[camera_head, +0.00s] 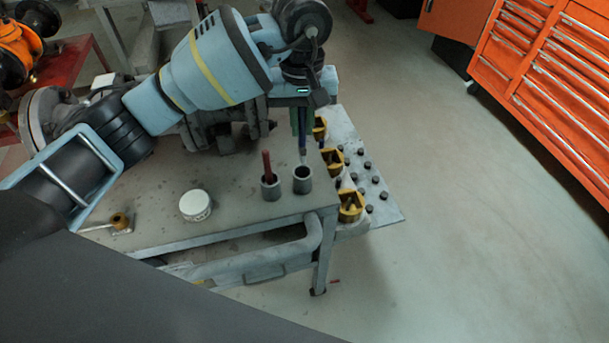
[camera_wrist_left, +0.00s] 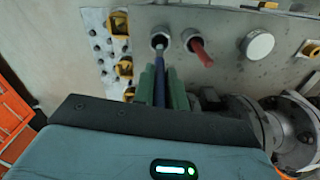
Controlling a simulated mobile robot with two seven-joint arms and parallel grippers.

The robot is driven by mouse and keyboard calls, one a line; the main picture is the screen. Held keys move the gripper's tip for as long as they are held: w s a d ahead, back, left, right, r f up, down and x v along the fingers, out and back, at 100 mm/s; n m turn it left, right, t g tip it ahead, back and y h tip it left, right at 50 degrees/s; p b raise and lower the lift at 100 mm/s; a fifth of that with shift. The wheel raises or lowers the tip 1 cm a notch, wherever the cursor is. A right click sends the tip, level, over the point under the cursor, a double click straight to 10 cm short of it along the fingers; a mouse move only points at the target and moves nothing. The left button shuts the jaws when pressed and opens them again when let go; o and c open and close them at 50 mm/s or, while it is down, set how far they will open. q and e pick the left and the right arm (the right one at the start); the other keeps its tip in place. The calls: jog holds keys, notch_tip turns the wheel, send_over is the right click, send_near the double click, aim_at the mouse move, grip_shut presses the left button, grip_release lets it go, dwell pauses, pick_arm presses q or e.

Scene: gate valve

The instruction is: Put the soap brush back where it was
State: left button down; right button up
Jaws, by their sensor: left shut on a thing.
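My left gripper (camera_head: 302,122) has green fingers and points down over the right side of the workbench. It is shut on a thin blue-handled brush (camera_head: 302,143), held roughly upright with its tip just above an empty-looking grey cup (camera_head: 303,184). In the left wrist view, the brush (camera_wrist_left: 159,74) runs from between the green fingers (camera_wrist_left: 162,88) to the cup's dark opening (camera_wrist_left: 160,38). Beside it, a second grey cup (camera_head: 270,190) holds a red-handled tool (camera_head: 267,164). The brush's upper end is hidden by the fingers. My right gripper is not in view.
A round white tin (camera_head: 195,205) stands left of the cups on the grey workbench (camera_head: 237,222). Yellow fixtures (camera_head: 350,206) and dark bolts (camera_head: 371,180) are along the right side. Large valve parts (camera_head: 215,127) stand behind. Orange tool cabinets (camera_head: 550,75) stand at the far right, beyond clear floor.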

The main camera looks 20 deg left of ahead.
aim_at(302, 153)
pick_arm(q)
jog(key=shift+f, duration=4.75)
jog(key=shift+f, duration=0.15)
jog(key=c, duration=1.4)
grip_release()
notch_tip(302, 153, up, 12)
jog(key=shift+r, duration=0.15)
